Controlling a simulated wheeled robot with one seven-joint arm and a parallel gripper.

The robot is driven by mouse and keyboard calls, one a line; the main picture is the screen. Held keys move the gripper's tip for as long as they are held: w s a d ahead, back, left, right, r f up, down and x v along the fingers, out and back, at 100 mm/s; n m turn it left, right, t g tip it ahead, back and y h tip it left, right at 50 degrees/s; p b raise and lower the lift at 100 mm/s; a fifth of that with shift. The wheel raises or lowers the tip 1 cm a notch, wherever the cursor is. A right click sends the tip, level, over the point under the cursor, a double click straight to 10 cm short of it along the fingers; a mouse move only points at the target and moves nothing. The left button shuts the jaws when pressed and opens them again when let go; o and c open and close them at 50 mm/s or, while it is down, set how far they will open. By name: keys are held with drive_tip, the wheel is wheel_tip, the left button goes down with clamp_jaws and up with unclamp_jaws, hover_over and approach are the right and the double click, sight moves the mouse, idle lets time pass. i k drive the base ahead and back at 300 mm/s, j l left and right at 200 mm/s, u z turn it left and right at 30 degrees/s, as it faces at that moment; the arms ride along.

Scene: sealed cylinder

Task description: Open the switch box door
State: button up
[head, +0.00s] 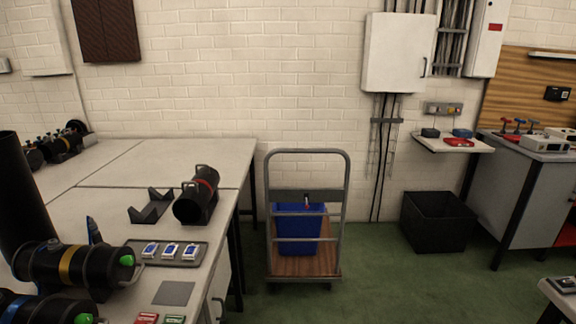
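A white wall box (393,52), which looks like the switch box, is mounted on the brick wall right of centre in the head view. Its front door appears shut. A dark vertical handle (424,67) is on the right side of the door. Cables run down from below the box. A second, narrower white cabinet (487,38) with a red label is on the wall to its right. My gripper is not in view, and nothing is seen touching the box.
A grey trolley (347,213) with a blue bin (292,246) stands left of and below the box. A black crate (438,222) sits on the floor below right. A small shelf (478,147) juts from the wall. A long table (115,180) fills the left. Green floor (385,285) is clear in front.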

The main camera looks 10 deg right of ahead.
sight(401, 46)
drive_tip(key=i+j, duration=0.1)
drive_tip(key=i, duration=0.8)
drive_tip(key=i+j+z, duration=0.15)
drive_tip(key=i, duration=0.8)
drive_tip(key=i+l+z, duration=0.3)
drive_tip(key=i+z, duration=0.15)
drive_tip(key=i, duration=0.2)
drive_tip(key=i+l+z, duration=0.1)
drive_tip(key=i+z, duration=0.35)
drive_tip(key=i, duration=0.2)
drive_tip(key=i+j+z, duration=0.2)
drive_tip(key=i+z, duration=0.3)
drive_tip(key=i, duration=0.15)
drive_tip(key=i+l+u, duration=0.15)
drive_tip(key=i, duration=1.1)
